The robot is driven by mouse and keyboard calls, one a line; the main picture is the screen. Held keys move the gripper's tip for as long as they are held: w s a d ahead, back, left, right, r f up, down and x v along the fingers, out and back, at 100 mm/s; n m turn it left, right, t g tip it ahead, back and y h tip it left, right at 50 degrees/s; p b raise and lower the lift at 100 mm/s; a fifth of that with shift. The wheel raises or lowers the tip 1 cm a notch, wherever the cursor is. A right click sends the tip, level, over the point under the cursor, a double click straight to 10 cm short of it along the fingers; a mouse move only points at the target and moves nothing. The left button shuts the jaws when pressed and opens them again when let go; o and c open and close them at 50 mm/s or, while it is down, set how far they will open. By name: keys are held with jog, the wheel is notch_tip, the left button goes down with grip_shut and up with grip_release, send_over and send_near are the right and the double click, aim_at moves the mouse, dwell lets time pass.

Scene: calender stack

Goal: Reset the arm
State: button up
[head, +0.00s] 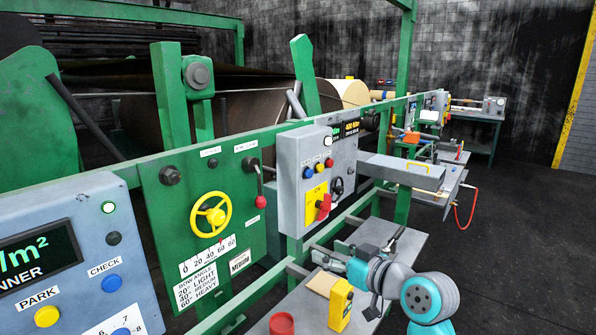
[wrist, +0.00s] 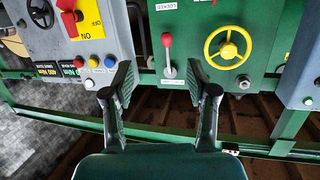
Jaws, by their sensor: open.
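My gripper (wrist: 163,85) is open in the wrist view, its two dark fingers spread with nothing between them. Beyond them is a green panel (wrist: 265,55), seen upside down, with a red-knobbed lever (wrist: 168,55) in line with the gap. The gap to the panel is hard to judge. In the head view my teal and grey arm (head: 425,298) is at the lower right, folded low beside a shelf; the fingertips are not clearly made out there.
The green panel with its yellow handwheel (head: 211,214) and lever (head: 257,186) stands at centre left. A grey switch box (head: 318,180) has a red switch (head: 323,204). A yellow device (head: 340,304) and red cup (head: 282,324) are near my arm. Dark floor (head: 520,220) is open at right.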

jog(key=s+d+f+m+t+h, duration=0.15)
jog(key=s+f, duration=0.25)
jog(key=f, duration=0.5)
jog(key=s+d+f+m+h, duration=0.2)
jog(key=s+f+m, duration=0.15)
jog(key=f, duration=0.45)
jog(key=s+d+f+m+h, duration=0.2)
jog(key=s+d+f+h, duration=0.2)
jog(key=s+f, duration=0.9)
jog(key=s+d+h, duration=0.2)
jog(key=s+d, duration=0.1)
jog(key=s, duration=1.5)
jog(key=v, duration=1.7)
jog(key=shift+t, duration=0.45)
jog(key=shift+s+d+r, duration=0.1)
jog(key=shift+s+d, duration=0.05)
